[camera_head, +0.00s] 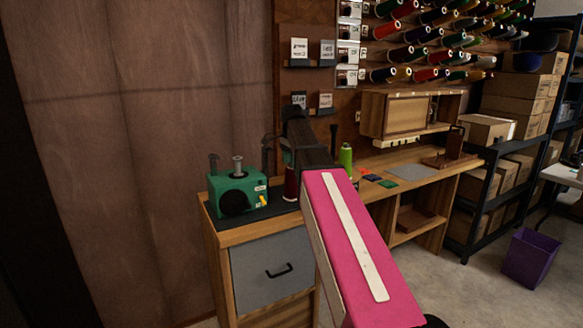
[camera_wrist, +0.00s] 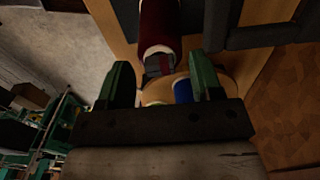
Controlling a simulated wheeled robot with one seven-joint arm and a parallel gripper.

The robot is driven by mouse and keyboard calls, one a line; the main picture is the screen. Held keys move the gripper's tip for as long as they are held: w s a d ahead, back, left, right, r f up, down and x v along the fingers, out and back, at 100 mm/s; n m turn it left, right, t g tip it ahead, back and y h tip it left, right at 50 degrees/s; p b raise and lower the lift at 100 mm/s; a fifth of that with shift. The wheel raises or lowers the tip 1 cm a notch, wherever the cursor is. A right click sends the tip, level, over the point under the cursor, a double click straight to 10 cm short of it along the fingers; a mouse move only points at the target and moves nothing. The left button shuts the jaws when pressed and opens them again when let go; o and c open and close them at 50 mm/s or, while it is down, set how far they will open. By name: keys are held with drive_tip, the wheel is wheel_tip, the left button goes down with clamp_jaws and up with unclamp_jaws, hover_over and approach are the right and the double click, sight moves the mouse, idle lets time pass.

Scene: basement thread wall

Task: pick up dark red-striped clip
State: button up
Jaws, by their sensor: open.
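In the wrist view, my gripper (camera_wrist: 161,64) shows two green fingers spread apart with nothing held between them. A small dark grey piece with a red stripe, which looks like the dark red-striped clip (camera_wrist: 155,66), shows in the gap between the fingers, near the end of a dark red thread spool (camera_wrist: 160,22). Both fingers look apart from it; the depth between them is hard to tell. In the head view, my gripper end (camera_head: 294,116) is over the bench's left part, beside the green machine. I cannot make out the clip there.
A blue item (camera_wrist: 183,90) sits close to the right finger in the wrist view. In the head view, the green machine (camera_head: 238,192) stands left of the dark red spool (camera_head: 290,184); a lime bottle-like spool (camera_head: 346,158) stands right. The grey mat (camera_head: 408,173) is clear.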

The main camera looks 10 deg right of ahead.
drive_tip(key=shift+f, duration=0.25)
clamp_jaws()
idle(1.3)
